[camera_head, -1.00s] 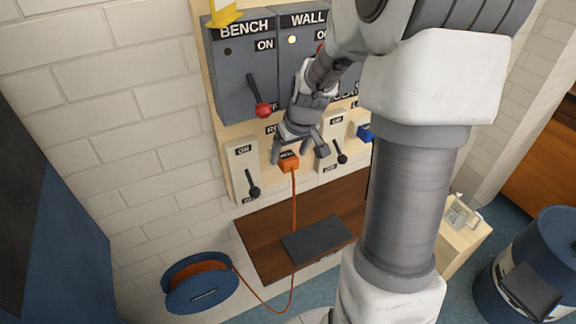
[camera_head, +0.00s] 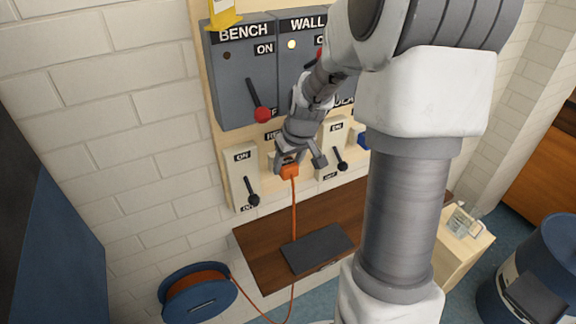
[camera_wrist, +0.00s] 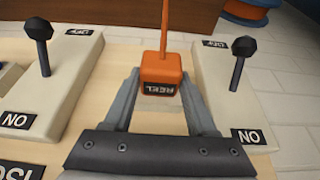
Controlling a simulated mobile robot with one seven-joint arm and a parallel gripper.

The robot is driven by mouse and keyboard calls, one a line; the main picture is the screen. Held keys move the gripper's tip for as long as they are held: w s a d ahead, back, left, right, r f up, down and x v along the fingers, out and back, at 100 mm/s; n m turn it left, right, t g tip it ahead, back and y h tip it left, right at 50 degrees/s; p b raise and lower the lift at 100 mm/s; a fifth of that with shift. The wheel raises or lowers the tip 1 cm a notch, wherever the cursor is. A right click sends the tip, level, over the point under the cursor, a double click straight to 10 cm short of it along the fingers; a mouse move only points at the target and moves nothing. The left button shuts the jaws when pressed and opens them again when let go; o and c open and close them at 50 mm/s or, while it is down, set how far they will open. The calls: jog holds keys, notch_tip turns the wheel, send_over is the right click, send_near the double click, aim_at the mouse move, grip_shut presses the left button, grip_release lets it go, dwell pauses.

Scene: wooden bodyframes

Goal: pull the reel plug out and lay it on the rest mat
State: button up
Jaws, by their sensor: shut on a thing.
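The orange reel plug (camera_head: 289,172) is at the wall panel, with an orange cord (camera_head: 294,210) hanging down from it. In the wrist view the plug (camera_wrist: 161,74) shows its REEL label upside down. My gripper (camera_head: 292,163) is shut on the plug, one finger on each side; its fingers also show in the wrist view (camera_wrist: 160,88). The socket is hidden behind the plug and gripper, so I cannot tell how deep the plug sits. The dark grey rest mat (camera_head: 317,249) lies bare on the brown wooden bench below.
Lever switches (camera_head: 252,190) (camera_head: 340,160) flank the plug. The large BENCH switch box (camera_head: 238,85) with a red-knobbed lever is above. The blue cord reel (camera_head: 198,293) is at lower left. A blue drum (camera_head: 540,270) stands right.

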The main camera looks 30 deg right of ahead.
grip_shut()
jog(key=shift+s, duration=0.8)
jog(key=shift+s+d+b, duration=0.1)
jog(key=shift+s+b, duration=0.2)
jog(key=shift+s, duration=0.8)
